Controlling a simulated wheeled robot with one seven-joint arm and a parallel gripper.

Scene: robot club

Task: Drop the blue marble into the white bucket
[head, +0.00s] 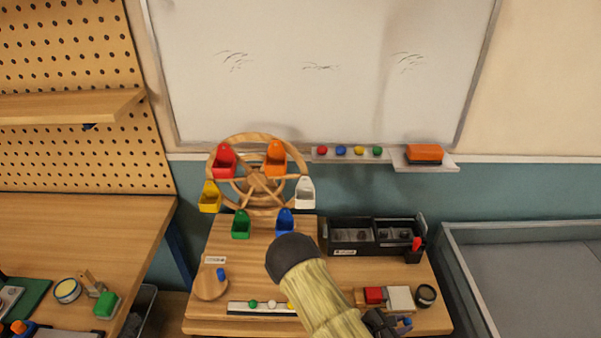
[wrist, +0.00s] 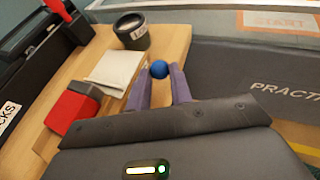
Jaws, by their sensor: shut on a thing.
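The blue marble (wrist: 159,69) sits between the two purple fingertips of my gripper (wrist: 160,78) in the wrist view. The gripper is shut on it. In the head view my gripper (head: 388,323) is low at the front right of the wooden board, partly hidden by my arm. The white bucket (head: 305,195) hangs on the right side of a wooden wheel (head: 258,184), upright with its opening up. The gripper is well to the right of and nearer than the bucket, apart from it.
Red (head: 224,165), orange (head: 276,162), yellow (head: 210,200), green (head: 241,227) and blue (head: 285,222) buckets share the wheel. A black divided box (head: 350,249) stands right of it. A red block (wrist: 72,107) and a dark cup (wrist: 132,32) are near my gripper.

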